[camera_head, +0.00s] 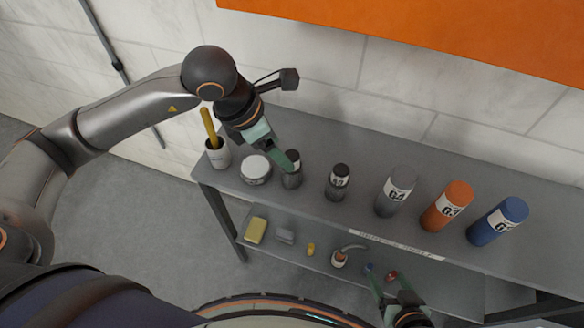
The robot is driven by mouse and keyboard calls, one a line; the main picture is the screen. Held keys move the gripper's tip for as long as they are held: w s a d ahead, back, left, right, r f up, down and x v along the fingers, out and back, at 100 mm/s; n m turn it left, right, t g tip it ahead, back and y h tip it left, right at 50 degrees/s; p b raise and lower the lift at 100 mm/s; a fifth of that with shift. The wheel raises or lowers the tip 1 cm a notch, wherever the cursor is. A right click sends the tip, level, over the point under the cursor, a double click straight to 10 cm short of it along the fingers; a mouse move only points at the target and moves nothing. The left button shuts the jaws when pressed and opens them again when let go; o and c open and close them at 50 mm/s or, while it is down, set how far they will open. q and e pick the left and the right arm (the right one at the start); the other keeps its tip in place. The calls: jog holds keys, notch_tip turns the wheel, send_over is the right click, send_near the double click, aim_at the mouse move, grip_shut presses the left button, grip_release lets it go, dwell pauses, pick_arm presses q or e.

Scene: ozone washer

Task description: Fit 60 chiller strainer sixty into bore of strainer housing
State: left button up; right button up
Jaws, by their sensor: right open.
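A dark-capped grey cylinder (337,183) with a white label, possibly reading 60, stands upright on the upper shelf. A similar dark-topped cylinder (292,170) stands to its left. My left gripper (287,160) reaches down at this left cylinder; its green fingers overlap it, and I cannot tell whether they grip it. My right gripper (381,278) is open, low in the view in front of the lower shelf, with its green fingers apart. I cannot make out for certain which thing is the strainer housing or its bore.
The grey shelf (300,215) also bears a white-labelled jar (256,169), a cup with a yellow handle (217,152), and grey (396,192), orange (447,206) and blue (498,221) cylinders.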

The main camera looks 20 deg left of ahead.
aim_at(291, 155)
pick_arm(q)
jog(key=shift+w+d+x, duration=0.15)
jog(key=shift+d+x, duration=0.05)
jog(key=shift+x, duration=1.15)
jog(key=shift+w+d+x, duration=0.15)
jog(key=shift+w+x, duration=0.05)
jog(key=shift+x, duration=1.2)
jog(key=shift+r, duration=0.25)
grip_shut()
